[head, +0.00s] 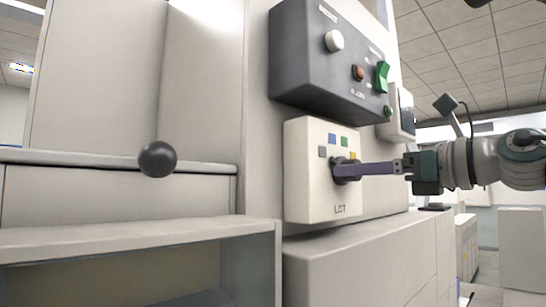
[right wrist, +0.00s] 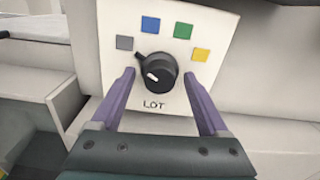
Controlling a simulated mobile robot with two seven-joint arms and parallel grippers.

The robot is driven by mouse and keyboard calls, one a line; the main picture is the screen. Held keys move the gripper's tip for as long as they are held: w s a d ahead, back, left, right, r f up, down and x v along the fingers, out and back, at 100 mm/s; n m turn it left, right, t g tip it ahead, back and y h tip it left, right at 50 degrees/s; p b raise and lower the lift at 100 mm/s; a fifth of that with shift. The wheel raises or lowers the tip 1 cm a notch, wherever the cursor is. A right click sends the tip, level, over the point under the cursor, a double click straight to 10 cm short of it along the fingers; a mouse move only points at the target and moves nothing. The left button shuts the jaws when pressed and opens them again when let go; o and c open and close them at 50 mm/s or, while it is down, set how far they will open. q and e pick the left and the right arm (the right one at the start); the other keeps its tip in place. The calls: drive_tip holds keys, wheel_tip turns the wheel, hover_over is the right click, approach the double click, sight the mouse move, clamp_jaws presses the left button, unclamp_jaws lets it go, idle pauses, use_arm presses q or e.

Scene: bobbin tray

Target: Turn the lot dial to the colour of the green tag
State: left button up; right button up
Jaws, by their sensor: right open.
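The lot dial (right wrist: 161,72) is a black knob on a white box (head: 305,205) marked LOT. Grey, blue, green (right wrist: 183,31) and yellow squares are arranged in an arc above it. In the right wrist view the knob's black tip points up-left toward the grey square (right wrist: 125,43); a white mark shows on its face. My right gripper (right wrist: 159,78) is open, with its purple fingers on either side of the knob. I cannot tell whether they touch it. In the head view the fingers partly cover the dial (head: 340,162). I see no separate green tag. My left gripper is not in view.
A dark control box (head: 300,60) with a white button, a red button and a green switch (head: 382,76) sits just above the dial box. A ledge (head: 350,245) runs below. A black ball knob (head: 157,159) stands out at left.

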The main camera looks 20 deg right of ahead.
clamp_jaws()
idle(0.8)
